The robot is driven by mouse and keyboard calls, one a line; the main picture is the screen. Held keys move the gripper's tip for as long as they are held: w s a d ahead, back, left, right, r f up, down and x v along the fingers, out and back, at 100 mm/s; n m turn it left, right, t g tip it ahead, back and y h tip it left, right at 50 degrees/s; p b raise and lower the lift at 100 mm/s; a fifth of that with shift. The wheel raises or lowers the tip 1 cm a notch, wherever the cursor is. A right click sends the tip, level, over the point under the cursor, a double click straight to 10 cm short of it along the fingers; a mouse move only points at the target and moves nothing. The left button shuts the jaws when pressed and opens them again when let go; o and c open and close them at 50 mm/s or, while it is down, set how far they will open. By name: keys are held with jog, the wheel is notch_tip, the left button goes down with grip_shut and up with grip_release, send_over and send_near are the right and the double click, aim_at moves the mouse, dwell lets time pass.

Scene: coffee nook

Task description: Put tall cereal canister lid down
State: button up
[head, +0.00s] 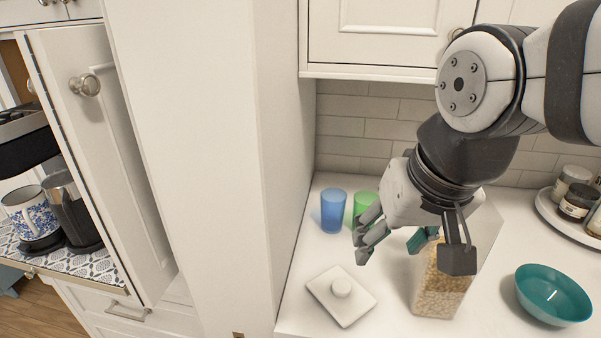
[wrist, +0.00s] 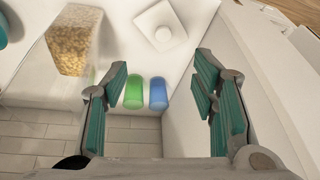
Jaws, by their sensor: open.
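The canister lid (head: 340,294) is a white square with a round knob. It lies flat on the white counter, knob up, near the front left edge; it also shows in the wrist view (wrist: 162,27). The tall cereal canister (head: 440,284) is clear, part filled with cereal, and stands right of the lid without a lid visible on it; my gripper and arm hide part of it. It also shows in the wrist view (wrist: 72,50). My gripper (head: 393,245) is open and empty, above the counter behind the lid, with nothing between its teal pads in the wrist view (wrist: 165,98).
A blue cup (head: 333,211) and a green cup (head: 365,204) stand behind the lid. A teal bowl (head: 553,295) is at the right, with a round tray of jars (head: 577,202) behind it. A tall white cabinet panel (head: 215,170) borders the counter's left.

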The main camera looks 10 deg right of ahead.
jog(key=shift+s+r+n+t, duration=0.25)
jog(key=shift+s+n, duration=0.25)
jog(key=shift+s, duration=0.3)
jog(key=shift+s+r+n+t, duration=0.1)
jog(key=shift+s+n+t, duration=0.15)
jog(key=shift+s+n, duration=0.4)
jog(key=shift+s, duration=0.15)
